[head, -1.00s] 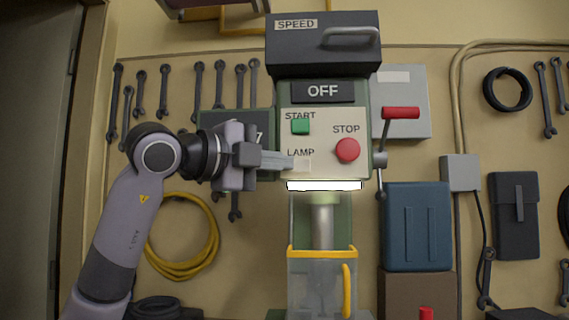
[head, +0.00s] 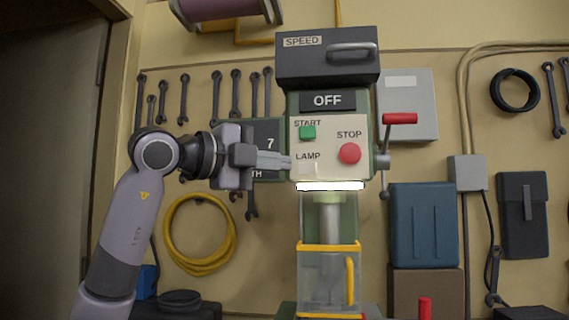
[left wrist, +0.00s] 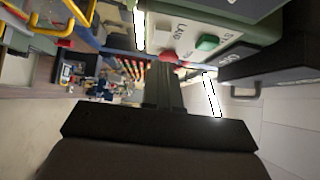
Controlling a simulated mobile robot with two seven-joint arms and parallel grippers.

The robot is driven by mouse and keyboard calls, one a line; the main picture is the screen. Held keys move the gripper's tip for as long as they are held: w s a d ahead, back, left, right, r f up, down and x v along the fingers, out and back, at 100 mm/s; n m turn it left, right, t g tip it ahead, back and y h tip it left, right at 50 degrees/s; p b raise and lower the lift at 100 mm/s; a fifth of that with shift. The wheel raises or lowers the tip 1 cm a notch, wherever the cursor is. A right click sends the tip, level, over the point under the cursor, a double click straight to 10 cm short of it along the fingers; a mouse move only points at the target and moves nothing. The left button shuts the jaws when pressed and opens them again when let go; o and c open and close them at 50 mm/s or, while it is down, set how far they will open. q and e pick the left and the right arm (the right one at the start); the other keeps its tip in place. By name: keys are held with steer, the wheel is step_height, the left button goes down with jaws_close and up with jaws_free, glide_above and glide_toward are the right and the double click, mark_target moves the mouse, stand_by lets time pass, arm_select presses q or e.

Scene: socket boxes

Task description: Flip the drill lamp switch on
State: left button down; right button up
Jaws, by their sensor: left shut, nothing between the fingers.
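The drill's control panel (head: 325,135) is cream, with a green START button (head: 307,132), a red STOP button (head: 349,153) and an OFF display above. The small cream lamp switch (head: 308,170) sits under the LAMP label at the panel's lower left. The lamp strip (head: 330,186) below glows white. My left gripper (head: 288,163) is shut and empty, its fingertips just left of the switch; contact cannot be told. In the left wrist view the shut fingers (left wrist: 165,88) point towards the panel, with the green button (left wrist: 207,42) beyond. My right gripper is not in view.
A dark SPEED box (head: 327,60) with a handle tops the drill. A red-handled lever (head: 400,118) sticks out on the right side. A clear guard with yellow edges (head: 329,275) is below. Wrenches and a yellow cable coil (head: 200,235) hang on the wall.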

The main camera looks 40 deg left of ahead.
arm_select(q)
steer(key=a+b+v, duration=0.1)
steer(key=v, duration=0.8)
steer(key=shift+w+a, duration=0.2)
steer(key=shift+a, duration=0.15)
